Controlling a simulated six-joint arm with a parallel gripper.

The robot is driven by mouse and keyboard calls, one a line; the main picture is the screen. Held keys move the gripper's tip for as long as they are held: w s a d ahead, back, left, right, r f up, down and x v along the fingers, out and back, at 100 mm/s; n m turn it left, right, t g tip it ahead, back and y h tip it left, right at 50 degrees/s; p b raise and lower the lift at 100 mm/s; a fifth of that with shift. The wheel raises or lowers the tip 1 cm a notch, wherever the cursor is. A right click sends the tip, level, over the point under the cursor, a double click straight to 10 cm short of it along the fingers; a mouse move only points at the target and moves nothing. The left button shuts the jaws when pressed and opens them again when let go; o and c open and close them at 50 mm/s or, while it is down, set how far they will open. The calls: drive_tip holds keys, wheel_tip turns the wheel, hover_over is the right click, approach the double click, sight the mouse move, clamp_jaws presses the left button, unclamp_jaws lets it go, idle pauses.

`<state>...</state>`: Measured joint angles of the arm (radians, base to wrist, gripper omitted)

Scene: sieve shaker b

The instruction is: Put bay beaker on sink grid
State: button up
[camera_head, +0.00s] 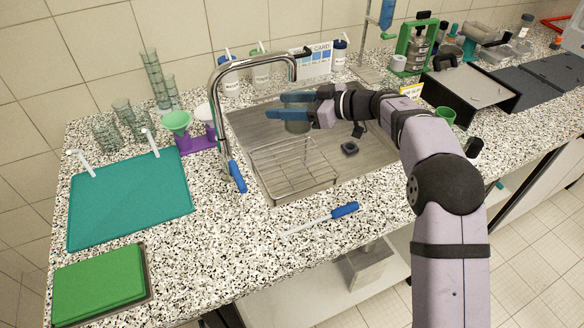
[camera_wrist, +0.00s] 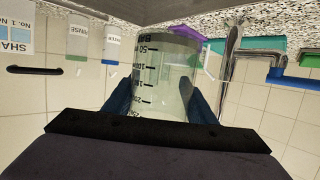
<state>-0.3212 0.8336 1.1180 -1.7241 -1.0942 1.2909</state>
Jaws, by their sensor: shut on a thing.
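The bay beaker (camera_wrist: 166,72) is clear with black graduation marks, and it sits between my two blue fingers in the wrist view. My gripper (camera_head: 284,105) is shut on it, with the fingers pointing left over the back part of the sink. In the head view the beaker (camera_head: 298,127) shows only partly below the fingers; the rest is hidden. The sink grid (camera_head: 293,168) is a wire rack in the front left of the steel sink, in front of and below my gripper. The grid looks empty.
The tall faucet (camera_head: 213,110) stands just left of the grid, its spout reaching over the sink's back. A black drain piece (camera_head: 349,148) lies right of the grid. A blue-handled brush (camera_head: 343,210) lies on the front counter. Bottles (camera_head: 339,52) line the back.

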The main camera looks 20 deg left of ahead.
drive_tip(key=shift+n+g, duration=0.5)
drive_tip(key=shift+g, duration=0.1)
drive_tip(key=shift+s+a+f, duration=0.25)
drive_tip(key=shift+f, duration=1.7)
drive_tip(key=shift+s+a+f, duration=0.2)
drive_tip(key=shift+f, duration=1.8)
drive_tip(key=shift+s+a+f, duration=0.25)
drive_tip(key=shift+f, duration=1.7)
drive_tip(key=shift+f, duration=0.15)
drive_tip(key=o, duration=1.2)
drive_tip(key=shift+o, duration=0.2)
drive_tip(key=shift+d+r, duration=0.2)
drive_tip(key=shift+d, duration=0.1)
drive_tip(key=b+v, duration=0.1)
drive_tip(key=v, duration=1)
drive_tip(key=shift+d+r, duration=0.1)
drive_tip(key=shift+d, duration=0.15)
